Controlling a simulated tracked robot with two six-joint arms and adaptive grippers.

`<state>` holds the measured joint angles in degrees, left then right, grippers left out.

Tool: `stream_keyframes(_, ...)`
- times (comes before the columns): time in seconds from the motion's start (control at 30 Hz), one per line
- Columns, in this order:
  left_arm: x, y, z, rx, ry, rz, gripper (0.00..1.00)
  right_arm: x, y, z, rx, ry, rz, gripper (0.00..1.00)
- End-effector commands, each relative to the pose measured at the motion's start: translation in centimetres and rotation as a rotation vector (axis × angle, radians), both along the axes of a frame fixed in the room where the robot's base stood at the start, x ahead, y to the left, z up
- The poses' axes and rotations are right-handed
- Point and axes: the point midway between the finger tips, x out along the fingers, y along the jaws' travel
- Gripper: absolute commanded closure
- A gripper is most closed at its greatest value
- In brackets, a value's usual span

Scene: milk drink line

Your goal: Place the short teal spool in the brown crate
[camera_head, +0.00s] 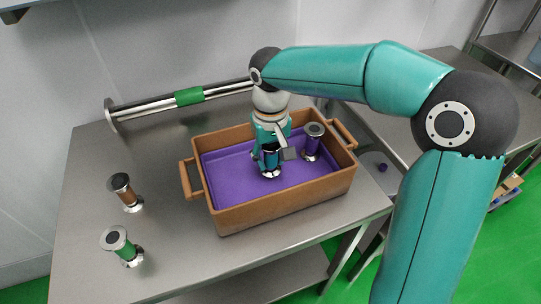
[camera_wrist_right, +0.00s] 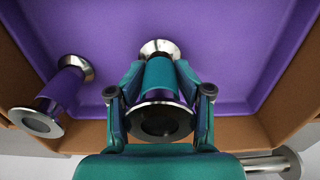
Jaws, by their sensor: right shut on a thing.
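The short teal spool (camera_head: 270,159) with metal end flanges is inside the brown crate (camera_head: 283,213), over its purple floor. In the right wrist view the teal spool (camera_wrist_right: 159,73) sits between the two fingers of my right gripper (camera_wrist_right: 160,103). My right gripper (camera_head: 272,148) reaches down into the crate from above and is shut on the spool. The spool's lower flange is at or very near the purple floor; I cannot tell whether it touches. My left gripper is not in view.
A purple spool (camera_head: 312,141) stands in the crate to the right of the teal one. A brown spool (camera_head: 126,191) and a green spool (camera_head: 122,245) stand on the metal table (camera_head: 90,160) left of the crate. A metal rail with a green band (camera_head: 189,96) runs behind.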

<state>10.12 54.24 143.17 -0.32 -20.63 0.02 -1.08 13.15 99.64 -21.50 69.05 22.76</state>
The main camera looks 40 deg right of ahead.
Motion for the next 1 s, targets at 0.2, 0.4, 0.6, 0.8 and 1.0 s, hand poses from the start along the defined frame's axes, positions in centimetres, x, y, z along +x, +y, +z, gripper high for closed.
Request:
stream_keyframes(0.2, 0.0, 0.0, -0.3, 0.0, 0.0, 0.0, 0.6, 0.0, 0.0, -0.5, 0.0, -0.001, 0.0, 0.99)
stream_keyframes(0.4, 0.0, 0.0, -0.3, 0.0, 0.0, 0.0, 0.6, 0.0, 0.0, -0.5, 0.0, 0.0, 0.0, 0.3)
stream_keyframes(0.6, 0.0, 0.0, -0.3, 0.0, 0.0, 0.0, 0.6, 0.0, 0.0, -0.5, 0.0, 0.0, 0.0, 0.23)
stream_keyframes(0.8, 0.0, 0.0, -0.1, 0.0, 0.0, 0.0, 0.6, 0.0, 0.0, -0.2, 0.0, 0.0, 0.001, 0.23)
stream_keyframes(1.0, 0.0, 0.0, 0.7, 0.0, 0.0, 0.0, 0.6, 0.1, 0.0, 1.6, 0.0, -0.004, 0.0, 0.23)
